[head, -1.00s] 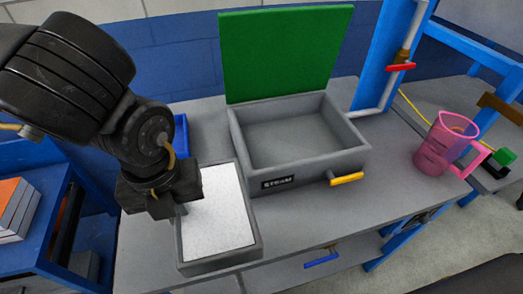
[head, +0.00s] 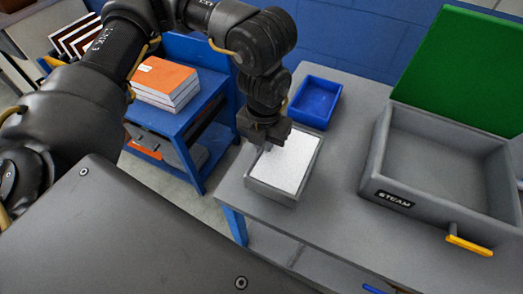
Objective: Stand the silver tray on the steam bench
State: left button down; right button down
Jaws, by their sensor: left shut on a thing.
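The silver tray (head: 270,191) is a shallow grey rectangular box with a white speckled filling. It appears level above or on the left end of the grey steam bench (head: 335,190), just inside the bench's left edge. I cannot tell for sure whether its underside touches the bench top. My left gripper (head: 272,143) points down at the tray's far left rim and is shut on it. The gripper hides that part of the rim. My right gripper is not in view.
A blue bin (head: 315,103) sits behind the tray. The grey STEAM box (head: 420,206), with its green lid (head: 465,65) raised and yellow handle (head: 468,245), stands to the right. Bare bench lies between. A blue cart (head: 205,95) with orange-topped books (head: 165,80) stands left.

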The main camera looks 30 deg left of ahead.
pick_arm(q)
jog(key=shift+w+a+f, duration=0.1)
jog(key=shift+a+f, duration=0.15)
jog(key=shift+f, duration=0.1)
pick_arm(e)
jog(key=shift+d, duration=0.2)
pick_arm(q)
jog(key=f, duration=0.3)
jog(key=shift+w+a+f, duration=0.2)
jog(key=shift+a+f, duration=0.1)
jog(key=shift+f, duration=0.05)
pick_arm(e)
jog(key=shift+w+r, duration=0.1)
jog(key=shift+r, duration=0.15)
pick_arm(q)
jog(key=shift+f, duration=0.15)
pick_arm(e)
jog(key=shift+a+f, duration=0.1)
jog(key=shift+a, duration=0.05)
pick_arm(q)
jog(key=c, duration=1.5)
grip_release()
